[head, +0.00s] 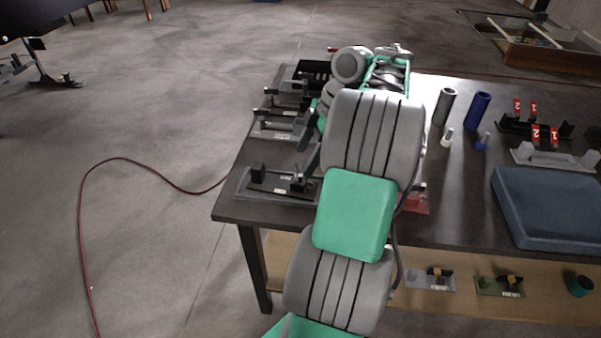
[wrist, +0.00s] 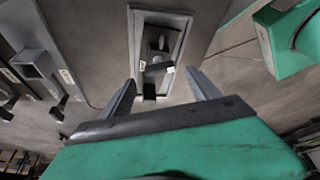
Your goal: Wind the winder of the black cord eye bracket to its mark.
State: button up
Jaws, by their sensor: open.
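In the wrist view, a black bracket (wrist: 151,18) sits on a grey plate, with a grey knob-like part (wrist: 158,45) and a white label. I cannot read the label or make out a mark. My gripper (wrist: 160,76) is open, with nothing between its two dark fingers. The fingers point toward this bracket and stand apart, either side of its near end. In the head view, black-and-grey bracket fixtures (head: 268,182) stand along the table's left side. I cannot tell which is the cord eye bracket. My arm hides part of that area.
The dark table (head: 455,215) also bears a grey cylinder (head: 445,106), a blue cylinder (head: 478,110), red-tagged fixtures (head: 535,136) and a blue tray (head: 550,240). Small brackets (head: 430,280) lie on the lower shelf. A red cable (head: 82,205) runs over the floor at left.

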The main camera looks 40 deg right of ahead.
aim_at(299, 170)
jog(key=b+x, duration=0.1)
jog(key=x, duration=0.3)
jog(key=shift+f+b, duration=0.1)
jog(key=shift+b, duration=0.2)
jog(key=c, duration=1.4)
